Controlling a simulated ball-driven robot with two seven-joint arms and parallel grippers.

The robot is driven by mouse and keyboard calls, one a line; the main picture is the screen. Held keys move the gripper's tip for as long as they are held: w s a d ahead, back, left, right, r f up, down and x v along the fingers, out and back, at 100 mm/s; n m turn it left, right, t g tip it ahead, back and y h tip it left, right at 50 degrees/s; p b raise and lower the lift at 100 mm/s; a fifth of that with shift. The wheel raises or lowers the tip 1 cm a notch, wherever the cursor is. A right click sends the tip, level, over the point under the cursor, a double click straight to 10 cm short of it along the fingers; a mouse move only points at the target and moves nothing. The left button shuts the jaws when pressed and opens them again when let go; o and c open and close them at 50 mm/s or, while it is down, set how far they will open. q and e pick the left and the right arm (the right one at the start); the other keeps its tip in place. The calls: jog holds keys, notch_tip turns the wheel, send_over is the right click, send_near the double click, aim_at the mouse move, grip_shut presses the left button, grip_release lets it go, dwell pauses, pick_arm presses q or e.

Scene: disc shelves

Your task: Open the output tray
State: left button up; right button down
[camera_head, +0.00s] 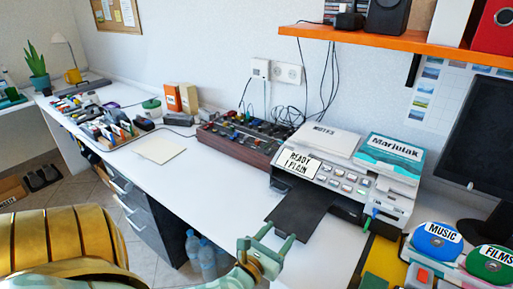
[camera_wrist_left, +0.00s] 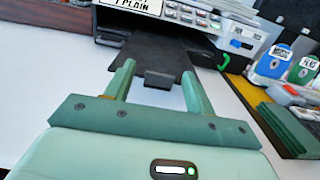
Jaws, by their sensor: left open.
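The printer (camera_head: 345,180) stands on the white desk, with a label reading "READY 1 PLAIN" on its front panel. Its dark output tray (camera_head: 301,209) sticks out from the front, over the desk. In the left wrist view the tray (camera_wrist_left: 155,52) runs out from the printer, and a small dark tab (camera_wrist_left: 158,80) at its near edge lies between my fingers. My left gripper (camera_head: 279,237) is open at the tray's near end; its fingers also show in the wrist view (camera_wrist_left: 158,72). I cannot tell whether they touch the tray. My right gripper is out of view.
Notes and a teal "Marjulak" box (camera_head: 392,155) lie on the printer. Discs labelled MUSIC (camera_head: 436,246) and FILMS (camera_head: 490,268) stand at the right. A mixer-like panel (camera_head: 243,140) is left of the printer. The desk's front strip (camera_head: 215,185) is clear. Bottles (camera_head: 207,262) stand below.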

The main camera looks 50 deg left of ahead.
pick_arm(q)
jog(key=p+v, duration=0.1)
jog(key=v, duration=1.1)
jog(key=shift+s, duration=0.4)
